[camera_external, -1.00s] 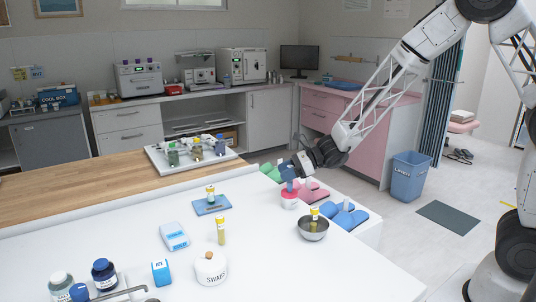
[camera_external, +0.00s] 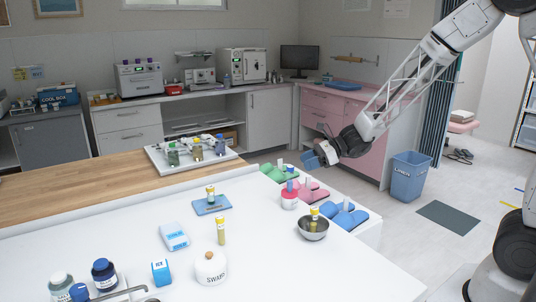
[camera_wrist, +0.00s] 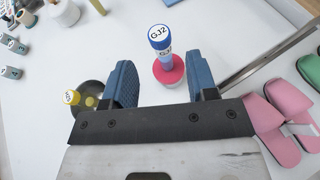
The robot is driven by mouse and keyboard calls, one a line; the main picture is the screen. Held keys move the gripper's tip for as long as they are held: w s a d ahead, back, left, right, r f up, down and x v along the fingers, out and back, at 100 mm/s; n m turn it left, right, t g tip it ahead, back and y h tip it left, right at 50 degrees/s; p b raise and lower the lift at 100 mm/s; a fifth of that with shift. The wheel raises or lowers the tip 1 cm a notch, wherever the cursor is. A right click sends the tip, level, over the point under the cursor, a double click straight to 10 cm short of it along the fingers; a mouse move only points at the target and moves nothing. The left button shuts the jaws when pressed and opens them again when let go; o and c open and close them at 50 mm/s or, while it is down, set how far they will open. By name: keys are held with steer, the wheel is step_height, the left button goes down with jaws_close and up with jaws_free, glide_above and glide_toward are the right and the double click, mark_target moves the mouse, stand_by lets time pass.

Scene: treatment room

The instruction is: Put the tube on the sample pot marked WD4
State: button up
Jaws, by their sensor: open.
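A blue-capped tube marked GJ2 (camera_wrist: 159,38) stands upright on a pot with a red lid (camera_wrist: 168,70) in the wrist view. In the external view the blue-capped tube (camera_external: 290,186) shows on the red-lidded pot (camera_external: 289,199), on the white table's far right side. The marking WD4 is not readable on anything. My gripper (camera_external: 318,157) is open and empty, above and to the right of the pot. In the wrist view my gripper (camera_wrist: 162,82) shows its blue fingers on either side of the pot, apart from it.
A metal bowl (camera_external: 313,230) with a yellow-capped tube stands close to the pot. Another yellow-capped tube (camera_external: 221,232) stands near the swabs jar (camera_external: 210,268); one more (camera_external: 210,194) stands on a blue mat. Coloured slippers (camera_external: 311,190) lie beyond the table edge.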

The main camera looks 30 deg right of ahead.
steer(key=shift+v, duration=1.65)
steer(key=shift+s+r, duration=0.1)
steer(key=s+d+r+n+g+h, duration=0.2)
steer(key=s+d+r+n, duration=0.2)
steer(key=s+n, duration=0.35)
steer(key=s+d+r+n+g+h, duration=0.2)
steer(key=s+d+r+n, duration=0.3)
steer(key=s, duration=0.4)
steer(key=s+d+r+n+h, duration=0.3)
steer(key=s+d+n+h, duration=0.5)
steer(key=s+d, duration=0.7)
steer(key=n, duration=0.2)
steer(key=shift+n, duration=0.35)
